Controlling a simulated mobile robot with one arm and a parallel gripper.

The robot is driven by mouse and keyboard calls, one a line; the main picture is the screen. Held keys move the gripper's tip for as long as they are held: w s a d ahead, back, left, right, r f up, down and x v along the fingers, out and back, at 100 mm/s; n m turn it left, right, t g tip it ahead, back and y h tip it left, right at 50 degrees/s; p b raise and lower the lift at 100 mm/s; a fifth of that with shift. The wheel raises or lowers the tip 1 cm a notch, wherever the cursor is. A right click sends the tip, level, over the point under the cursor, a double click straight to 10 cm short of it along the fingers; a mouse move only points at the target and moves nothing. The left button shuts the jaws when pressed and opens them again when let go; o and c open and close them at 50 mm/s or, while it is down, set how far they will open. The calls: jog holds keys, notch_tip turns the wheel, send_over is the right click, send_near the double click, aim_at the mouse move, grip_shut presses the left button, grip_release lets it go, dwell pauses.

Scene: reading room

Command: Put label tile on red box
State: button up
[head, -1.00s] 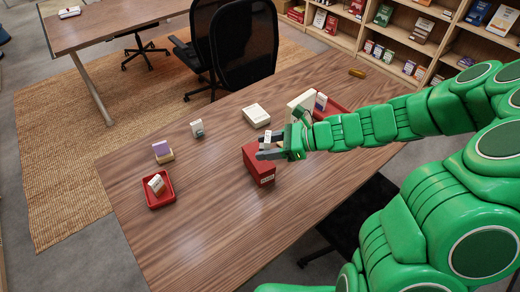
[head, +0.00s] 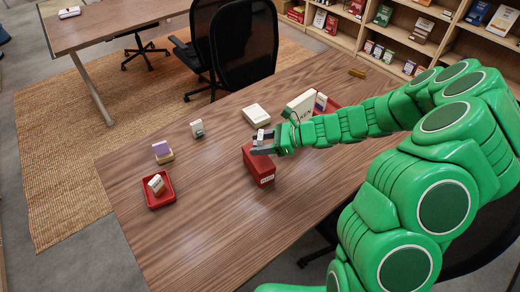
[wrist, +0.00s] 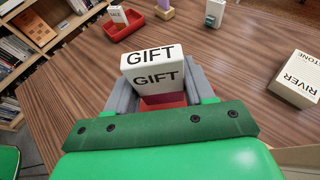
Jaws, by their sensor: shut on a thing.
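The label tile (wrist: 152,68) is a white block with GIFT in black letters. My gripper (wrist: 155,95) is shut on it, with one grey finger on each side. In the head view the tile (head: 260,136) stands up from my gripper (head: 262,146), over the far end of the red box (head: 259,166). The red box sits on the table with a small white label on its near face. In the wrist view a strip of red shows below the tile, and my gripper hides most of the box. I cannot tell whether the tile touches the box.
A red tray (head: 172,198) with a white block stands at the table's left. A purple-topped block (head: 162,152), a small white block (head: 197,129) and a flat white box (head: 256,114) stand farther back.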

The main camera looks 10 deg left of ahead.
jog(key=shift+w+f, duration=0.15)
jog(key=shift+f, duration=1.55)
jog(key=shift+f, duration=0.1)
jog(key=o, duration=1)
jog(key=shift+o, duration=0.2)
jog(key=shift+d+r, duration=0.15)
jog(key=shift+r, duration=0.05)
jog(key=v, duration=1.1)
jog(key=shift+d, duration=0.3)
jog(key=shift+r, duration=0.2)
